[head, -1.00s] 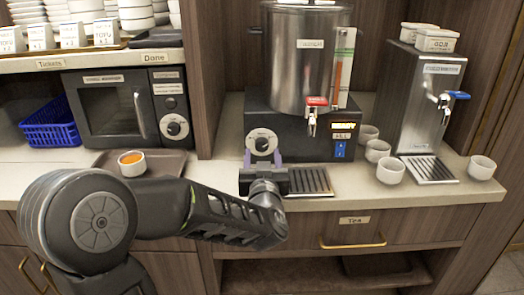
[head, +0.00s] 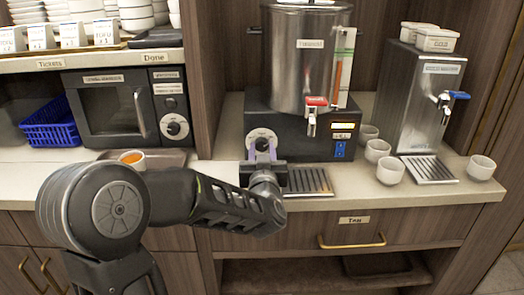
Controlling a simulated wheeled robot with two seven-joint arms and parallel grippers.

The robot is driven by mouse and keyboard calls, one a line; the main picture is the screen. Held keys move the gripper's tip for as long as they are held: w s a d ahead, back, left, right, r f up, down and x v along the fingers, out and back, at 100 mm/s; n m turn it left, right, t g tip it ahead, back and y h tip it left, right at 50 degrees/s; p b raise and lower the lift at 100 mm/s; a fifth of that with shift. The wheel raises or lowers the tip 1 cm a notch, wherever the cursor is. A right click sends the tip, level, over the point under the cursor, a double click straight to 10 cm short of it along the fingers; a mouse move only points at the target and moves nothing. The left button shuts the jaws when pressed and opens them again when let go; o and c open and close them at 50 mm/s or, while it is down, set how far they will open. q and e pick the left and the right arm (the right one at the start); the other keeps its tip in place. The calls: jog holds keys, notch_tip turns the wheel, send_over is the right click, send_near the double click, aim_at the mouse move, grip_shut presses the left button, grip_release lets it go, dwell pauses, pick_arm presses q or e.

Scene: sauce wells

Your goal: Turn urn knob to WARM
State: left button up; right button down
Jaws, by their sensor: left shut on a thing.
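The urn (head: 303,65) is a tall steel cylinder on a black base, with a red-handled tap at its front. Its white round knob (head: 261,137) is on the left of the base front. My left gripper (head: 263,150) is at the knob, its purple-tinted fingers shut on it and covering its lower part. The knob's markings are too small to read. My left arm comes in from the lower left. My right gripper does not show.
A drip tray (head: 308,181) lies right of my left gripper. Several white cups (head: 390,171) stand by a steel water dispenser (head: 418,95) at the right.

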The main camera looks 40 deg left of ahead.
pick_arm(q)
grip_shut()
jog(key=shift+f+n+b, duration=0.2)
jog(key=shift+n+b, duration=0.8)
jog(key=shift+b, duration=0.15)
jog(key=n+b, duration=0.6)
jog(key=shift+n, duration=0.4)
jog(key=shift+r+n+b, duration=0.15)
jog(key=shift+n+b, duration=1.2)
jog(key=shift+n, duration=0.15)
